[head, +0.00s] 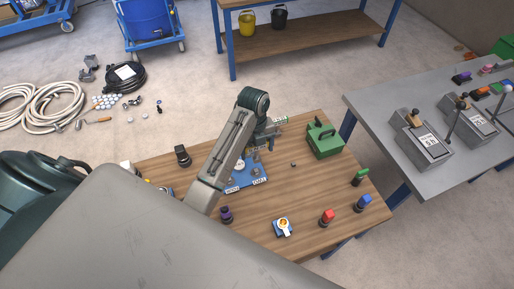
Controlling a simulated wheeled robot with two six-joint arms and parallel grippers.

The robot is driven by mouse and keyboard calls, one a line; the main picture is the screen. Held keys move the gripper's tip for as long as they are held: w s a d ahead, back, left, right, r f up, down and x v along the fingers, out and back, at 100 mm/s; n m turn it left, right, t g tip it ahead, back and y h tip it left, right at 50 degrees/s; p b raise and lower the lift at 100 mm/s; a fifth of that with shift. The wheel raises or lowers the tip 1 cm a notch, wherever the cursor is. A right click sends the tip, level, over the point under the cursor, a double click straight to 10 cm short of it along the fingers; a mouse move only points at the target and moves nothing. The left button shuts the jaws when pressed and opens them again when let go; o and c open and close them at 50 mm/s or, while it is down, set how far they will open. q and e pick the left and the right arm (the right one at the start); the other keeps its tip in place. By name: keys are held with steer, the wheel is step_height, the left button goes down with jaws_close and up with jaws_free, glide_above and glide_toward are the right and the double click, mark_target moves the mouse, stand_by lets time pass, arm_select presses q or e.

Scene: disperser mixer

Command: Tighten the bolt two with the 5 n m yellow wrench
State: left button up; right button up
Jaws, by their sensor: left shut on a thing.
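My left gripper (268,133) is over the far part of the wooden table, just beyond a blue plate (246,184) with white labels. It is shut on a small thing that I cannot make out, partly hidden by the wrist. The blue plate carries small fittings, and my forearm covers its left part. I cannot tell which fitting is bolt two. I cannot clearly pick out the yellow wrench. My right gripper is not in view.
A grey bench (377,103) stands at right.

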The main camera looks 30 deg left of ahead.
mark_target(256, 158)
arm_select(q)
steer(key=shift+w, duration=0.1)
steer(key=shift+s+f, duration=0.2)
steer(key=shift+f, duration=0.1)
steer(key=shift+f+b, duration=0.35)
steer(key=shift+f, duration=0.65)
steer(key=shift+f+b, duration=0.45)
steer(key=shift+f, duration=1.15)
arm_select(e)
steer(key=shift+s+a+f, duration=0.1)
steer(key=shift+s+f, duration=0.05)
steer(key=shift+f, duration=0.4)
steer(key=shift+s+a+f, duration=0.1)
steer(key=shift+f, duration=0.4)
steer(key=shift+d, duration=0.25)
